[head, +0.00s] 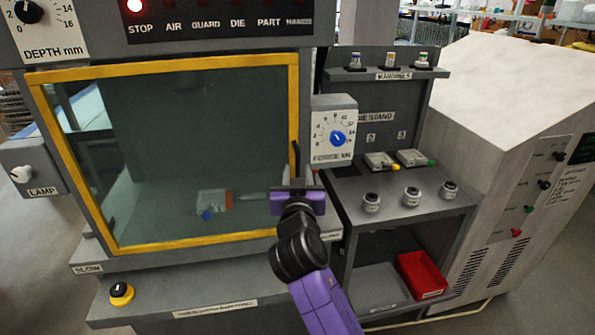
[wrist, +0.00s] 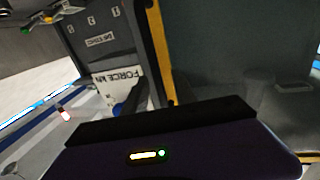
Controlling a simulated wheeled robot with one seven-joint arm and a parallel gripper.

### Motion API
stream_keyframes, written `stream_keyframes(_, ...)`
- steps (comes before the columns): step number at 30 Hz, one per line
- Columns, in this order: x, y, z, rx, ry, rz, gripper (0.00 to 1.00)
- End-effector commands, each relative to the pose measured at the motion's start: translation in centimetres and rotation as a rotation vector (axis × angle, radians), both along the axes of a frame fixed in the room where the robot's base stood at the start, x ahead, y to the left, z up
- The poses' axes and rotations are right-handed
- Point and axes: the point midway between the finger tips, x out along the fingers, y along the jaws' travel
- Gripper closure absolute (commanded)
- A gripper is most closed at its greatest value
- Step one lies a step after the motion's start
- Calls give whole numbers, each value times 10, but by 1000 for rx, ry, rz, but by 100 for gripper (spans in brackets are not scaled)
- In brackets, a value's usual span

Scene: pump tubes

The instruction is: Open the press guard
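The press guard (head: 170,160) is a clear panel in a yellow frame on the front of the grey press, and it looks closed. Its right frame edge also shows in the wrist view (wrist: 158,50). My gripper (head: 298,182) is at the lower right edge of the guard, by the yellow upright. A thin dark upright piece shows just above it; I cannot tell whether it is a guard handle or a finger. In the wrist view the purple and black gripper body fills the bottom and hides the fingertips, so contact cannot be told.
The force dial box (head: 334,130) is close on the right of my gripper. Beyond it is a die stand (head: 345,190) with several knobs and parts, and a red bin (head: 421,276) below. A lamp switch box (head: 30,168) is at left. Small parts lie behind the guard.

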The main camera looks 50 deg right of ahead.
Motion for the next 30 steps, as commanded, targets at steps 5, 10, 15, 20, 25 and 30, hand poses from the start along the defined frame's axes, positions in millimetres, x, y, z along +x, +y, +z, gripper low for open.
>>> stream_keyframes(5,0,0,0,0,0,0,67)
stream_keyframes(10,0,0,0,0,0,0,93)
stream_keyframes(15,0,0,0,0,0,0,100)
stream_keyframes(20,0,0,0,0,0,0,100)
stream_keyframes(25,0,0,0,0,0,0,100)
stream_keyframes(30,0,0,0,0,0,0,100)
